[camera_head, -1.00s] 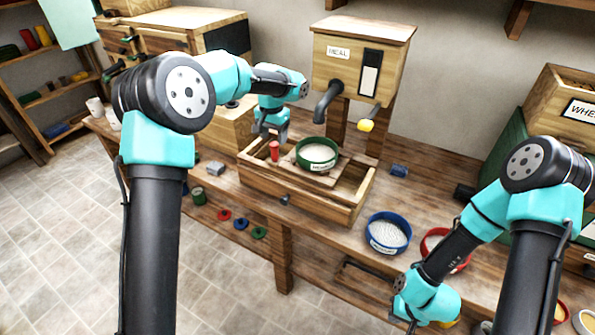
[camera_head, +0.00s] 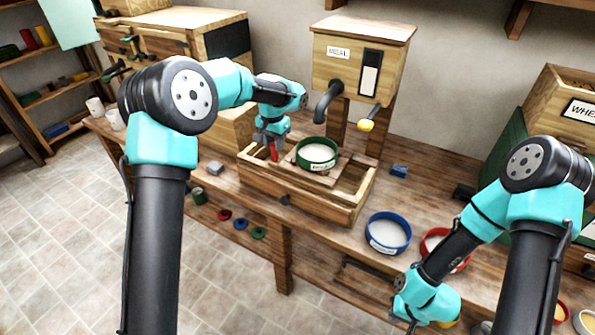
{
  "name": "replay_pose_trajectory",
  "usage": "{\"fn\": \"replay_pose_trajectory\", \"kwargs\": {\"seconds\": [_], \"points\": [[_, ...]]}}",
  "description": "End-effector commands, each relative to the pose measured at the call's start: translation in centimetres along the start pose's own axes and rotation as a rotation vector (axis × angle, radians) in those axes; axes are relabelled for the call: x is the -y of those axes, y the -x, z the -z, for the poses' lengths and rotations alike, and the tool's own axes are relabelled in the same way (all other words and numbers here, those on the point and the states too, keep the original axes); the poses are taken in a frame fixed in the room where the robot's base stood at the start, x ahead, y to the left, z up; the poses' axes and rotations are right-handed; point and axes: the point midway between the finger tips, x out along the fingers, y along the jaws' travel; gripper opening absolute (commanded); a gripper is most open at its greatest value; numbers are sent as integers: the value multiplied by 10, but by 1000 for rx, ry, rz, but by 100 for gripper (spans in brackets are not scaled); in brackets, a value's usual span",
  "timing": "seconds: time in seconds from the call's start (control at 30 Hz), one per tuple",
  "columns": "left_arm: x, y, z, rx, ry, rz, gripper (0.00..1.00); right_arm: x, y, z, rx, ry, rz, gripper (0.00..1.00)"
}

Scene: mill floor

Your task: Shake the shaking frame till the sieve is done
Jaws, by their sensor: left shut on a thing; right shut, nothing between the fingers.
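The shaking frame (camera_head: 288,202) is a wooden box on the bench below the meal hopper (camera_head: 352,62). A green-rimmed sieve (camera_head: 317,155) with pale contents sits on its top, a label on its front. A red handle (camera_head: 274,151) stands upright on the frame left of the sieve. My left gripper (camera_head: 272,147) is shut on the red handle from above; its fingers partly hide the handle. My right gripper (camera_head: 412,322) is low at the front right, away from the frame, shut and empty; its fingertips are small and partly cut off by the lower edge.
A blue-rimmed sieve (camera_head: 389,233) and a red-rimmed sieve (camera_head: 434,238) stand on the bench to the right. A small blue block (camera_head: 399,171) lies right of the frame. A grey block (camera_head: 215,168) lies to the left.

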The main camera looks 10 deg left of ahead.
Motion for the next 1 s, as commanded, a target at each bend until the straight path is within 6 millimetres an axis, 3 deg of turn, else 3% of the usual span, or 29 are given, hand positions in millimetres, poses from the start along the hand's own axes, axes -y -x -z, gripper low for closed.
{"fn": "replay_pose_trajectory", "kwargs": {"seconds": [0.1, 0.33, 1.0], "points": [[0, 0, 0, 0, 0, 0, 17, 0, 0, 0, 0, 0, 0, 0], [9, 0, 0, -1, 3, 0, 17, 0, 0, 0, 0, 0, 0, 0], [92, 0, 0, -2, 3, 1, 17, 0, 0, 0, 0, 0, 0, 0]]}}
